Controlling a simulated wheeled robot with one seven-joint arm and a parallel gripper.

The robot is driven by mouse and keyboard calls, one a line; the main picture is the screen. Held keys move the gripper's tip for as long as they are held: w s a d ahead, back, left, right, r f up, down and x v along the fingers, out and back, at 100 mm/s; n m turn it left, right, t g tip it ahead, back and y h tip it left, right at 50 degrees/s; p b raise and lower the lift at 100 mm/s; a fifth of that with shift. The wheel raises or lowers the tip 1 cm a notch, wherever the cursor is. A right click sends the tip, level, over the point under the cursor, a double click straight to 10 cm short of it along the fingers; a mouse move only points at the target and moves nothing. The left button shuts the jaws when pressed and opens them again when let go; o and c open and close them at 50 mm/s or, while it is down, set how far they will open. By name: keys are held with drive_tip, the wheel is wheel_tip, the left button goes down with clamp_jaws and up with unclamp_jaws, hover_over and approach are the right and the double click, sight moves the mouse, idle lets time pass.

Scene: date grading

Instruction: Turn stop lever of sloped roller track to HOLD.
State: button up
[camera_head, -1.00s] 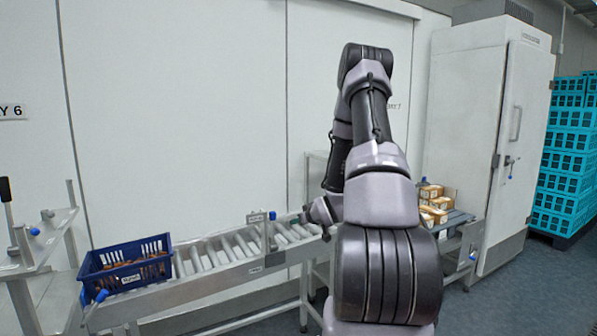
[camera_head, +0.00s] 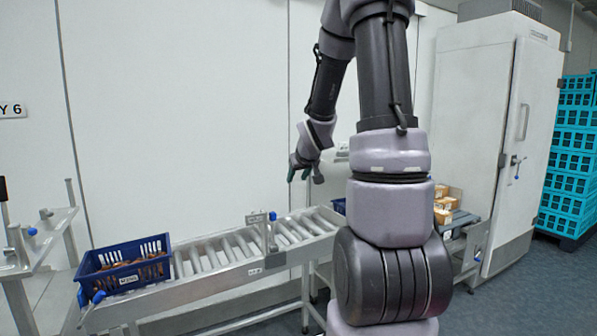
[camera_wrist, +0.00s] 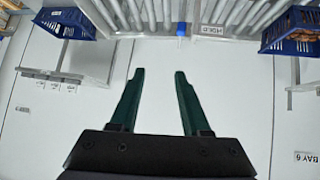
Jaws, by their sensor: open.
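The sloped roller track (camera_head: 215,255) runs from lower left up to the right along the wall. A short post stands at its near rail, with a small sign plate (camera_head: 256,218) and a blue-tipped stop lever (camera_head: 272,216). In the wrist view the lever's blue tip (camera_wrist: 182,30) shows beside a plate reading HOLD (camera_wrist: 206,31). The lever's exact setting cannot be told. My gripper (camera_head: 305,176) is open and empty, above and to the right of the lever in the head view. Its green fingers (camera_wrist: 160,72) are apart from the lever.
A blue crate of dates (camera_head: 125,266) sits at the track's low end, near another blue-tipped handle (camera_head: 99,296). A second blue crate (camera_wrist: 65,22) shows in the wrist view. Small boxes (camera_head: 446,204) stand right of my arm. A white cabinet (camera_head: 490,130) and teal crates (camera_head: 570,150) are farther right.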

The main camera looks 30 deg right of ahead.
drive_tip(key=shift+s+a+r+m, duration=0.15)
drive_tip(key=shift+s+a+r, duration=0.1)
drive_tip(key=shift+s+r, duration=0.3)
drive_tip(key=shift+s+a+r+m, duration=0.15)
drive_tip(key=shift+s+a+r, duration=0.15)
drive_tip(key=shift+r, duration=0.35)
